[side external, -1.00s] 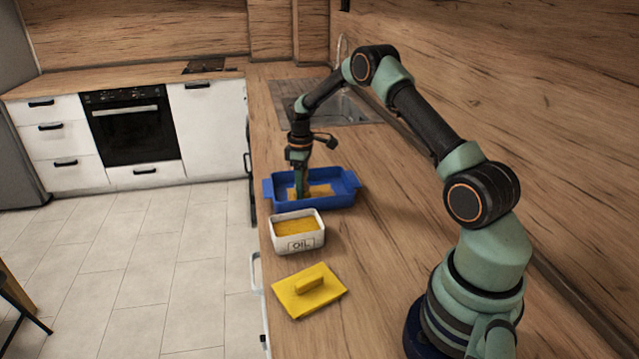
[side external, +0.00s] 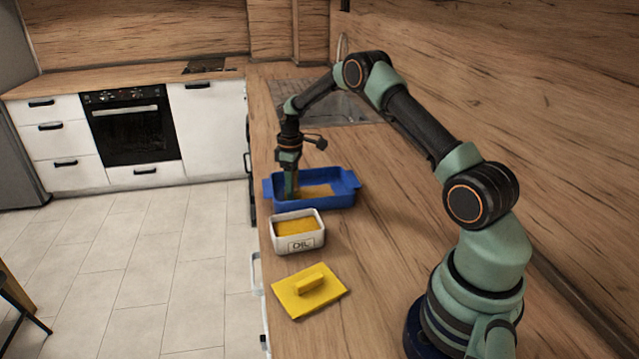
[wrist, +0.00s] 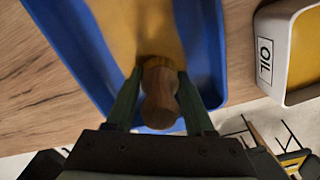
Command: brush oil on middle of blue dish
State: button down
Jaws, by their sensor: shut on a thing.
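The blue dish (side external: 334,201) sits on the counter, with a yellow-brown oil patch (side external: 318,190) on its floor. My gripper (side external: 290,190) is down inside the dish, toward its left end. In the wrist view my gripper (wrist: 160,92) is shut on a wooden handle (wrist: 160,106), which I take to be the brush. The brush's bristles are hidden. The oil patch (wrist: 135,28) spreads ahead of the handle in that view. The white oil container (side external: 299,243), labelled OIL and filled with yellow oil, stands in front of the dish; it also shows in the wrist view (wrist: 265,62).
A yellow lid (side external: 309,290) with a raised handle lies on the counter in front of the oil container. A sink (side external: 345,108) is set in the counter behind the dish. The counter right of the dish is clear. The counter's left edge is close to the dish.

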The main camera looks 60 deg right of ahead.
aim_at(319, 195)
jog(key=shift+w+a, duration=0.35)
jog(key=shift+a, duration=0.1)
jog(key=shift+s+d, duration=0.1)
jog(key=shift+d, duration=0.05)
dwell(0.3)
jog(key=shift+s+d, duration=0.65)
jog(key=shift+s+d, duration=0.15)
jog(key=shift+s+d, duration=0.6)
jog(key=shift+s, duration=0.05)
dwell(0.3)
jog(key=shift+s+d, duration=0.7)
jog(key=shift+s, duration=0.05)
jog(key=shift+s+d, duration=0.1)
jog(key=shift+s+d, duration=0.6)
jog(key=shift+d, duration=0.05)
